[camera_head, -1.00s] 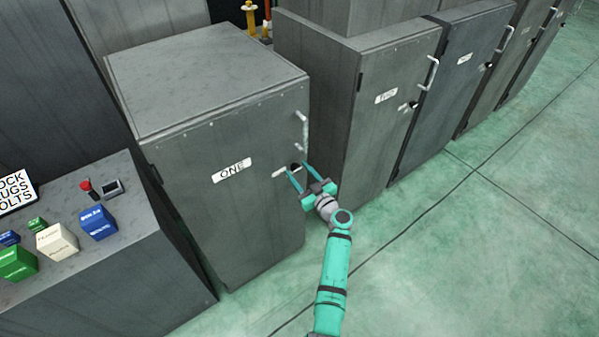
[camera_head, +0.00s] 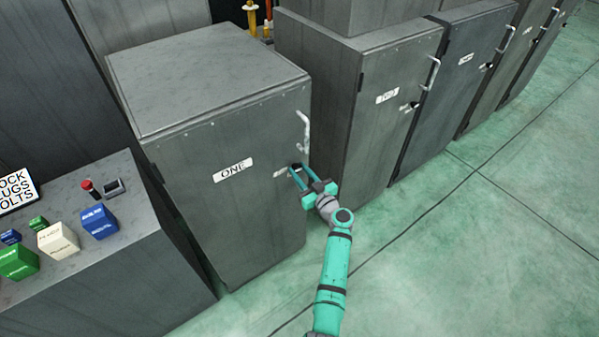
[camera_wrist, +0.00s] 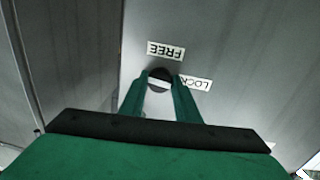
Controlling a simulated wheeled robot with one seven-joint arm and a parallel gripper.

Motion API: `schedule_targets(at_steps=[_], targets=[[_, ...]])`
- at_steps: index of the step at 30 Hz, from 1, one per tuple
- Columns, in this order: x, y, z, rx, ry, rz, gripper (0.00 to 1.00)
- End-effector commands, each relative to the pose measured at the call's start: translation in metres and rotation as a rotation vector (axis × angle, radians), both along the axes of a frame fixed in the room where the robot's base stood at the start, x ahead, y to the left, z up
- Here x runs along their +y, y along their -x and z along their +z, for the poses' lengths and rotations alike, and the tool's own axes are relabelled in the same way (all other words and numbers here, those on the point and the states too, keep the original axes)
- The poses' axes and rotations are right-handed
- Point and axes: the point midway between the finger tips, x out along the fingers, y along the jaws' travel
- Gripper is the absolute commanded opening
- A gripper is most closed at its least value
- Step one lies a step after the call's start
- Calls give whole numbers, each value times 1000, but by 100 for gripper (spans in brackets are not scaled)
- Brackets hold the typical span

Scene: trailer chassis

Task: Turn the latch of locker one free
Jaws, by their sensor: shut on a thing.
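Locker one (camera_head: 235,215) is a grey metal cabinet with a white "ONE" label on its closed door. Its latch (camera_wrist: 159,84) is a white bar on a dark round base, between my fingers in the wrist view. A "FREE" label (camera_wrist: 166,51) and a "LOCK" label (camera_wrist: 195,82) sit beside the base; both read upside down or tilted there. My gripper (camera_head: 296,170) is at the right edge of the door, shut on the latch. The fingers hide part of the latch, and I cannot tell exactly which label the bar points at.
A white door handle (camera_head: 304,132) stands above my gripper. Locker two (camera_head: 385,125) is close to the right. A grey bench (camera_head: 150,265) with coloured boxes stands at left. The green floor (camera_head: 450,255) at right is clear.

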Motion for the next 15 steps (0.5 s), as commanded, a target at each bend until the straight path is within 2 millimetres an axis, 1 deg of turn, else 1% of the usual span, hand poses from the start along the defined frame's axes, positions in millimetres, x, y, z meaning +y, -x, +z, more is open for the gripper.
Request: schedule_targets(at_steps=[15], targets=[[0, 0, 0, 273, -374, 0, 7]])
